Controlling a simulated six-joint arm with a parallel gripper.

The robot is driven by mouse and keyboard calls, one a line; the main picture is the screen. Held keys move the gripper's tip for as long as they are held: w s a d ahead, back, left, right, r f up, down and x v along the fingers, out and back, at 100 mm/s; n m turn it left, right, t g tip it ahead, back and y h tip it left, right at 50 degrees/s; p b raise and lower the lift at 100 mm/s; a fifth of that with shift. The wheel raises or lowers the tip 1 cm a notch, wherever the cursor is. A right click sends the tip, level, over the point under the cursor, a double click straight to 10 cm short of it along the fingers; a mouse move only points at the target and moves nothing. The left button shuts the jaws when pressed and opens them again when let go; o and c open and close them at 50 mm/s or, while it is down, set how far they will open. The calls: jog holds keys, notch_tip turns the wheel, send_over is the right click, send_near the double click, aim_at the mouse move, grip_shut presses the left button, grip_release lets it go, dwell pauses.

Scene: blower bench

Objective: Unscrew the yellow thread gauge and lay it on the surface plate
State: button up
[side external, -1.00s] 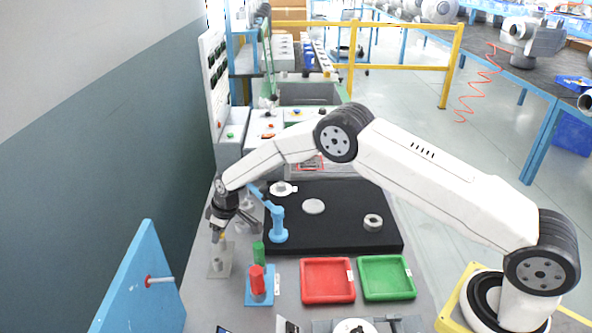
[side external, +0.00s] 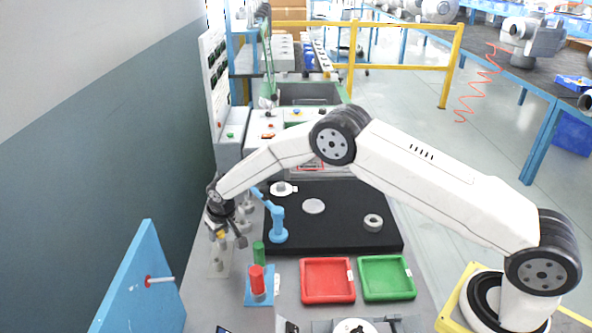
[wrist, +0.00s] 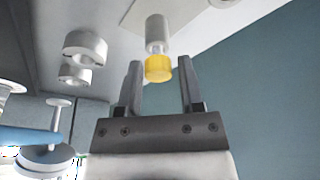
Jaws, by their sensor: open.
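The yellow thread gauge (wrist: 158,68) sits on the end of a grey cylindrical piece (wrist: 157,30) in the wrist view. In the side external view the gauge (side external: 221,234) is small, above a grey post (side external: 219,260) on a light base plate. My gripper (wrist: 157,75) is open, with one finger on each side of the gauge. Visible gaps separate both fingers from it in the wrist view. The gripper also shows in the side external view (side external: 227,240). The black slab (side external: 335,240), apparently the surface plate, lies to the right.
A light disc (side external: 313,206), a metal ring (side external: 373,222) and a blue stand (side external: 278,226) are on the slab. Red (side external: 327,280) and green (side external: 387,277) trays lie in front. Red and green cylinders (side external: 257,280) stand near the post. A blue panel (side external: 143,280) is at left.

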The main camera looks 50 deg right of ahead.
jog(key=shift+m+h, duration=0.6)
jog(key=shift+m, duration=1.4)
grip_shut()
jog(key=shift+a, duration=0.1)
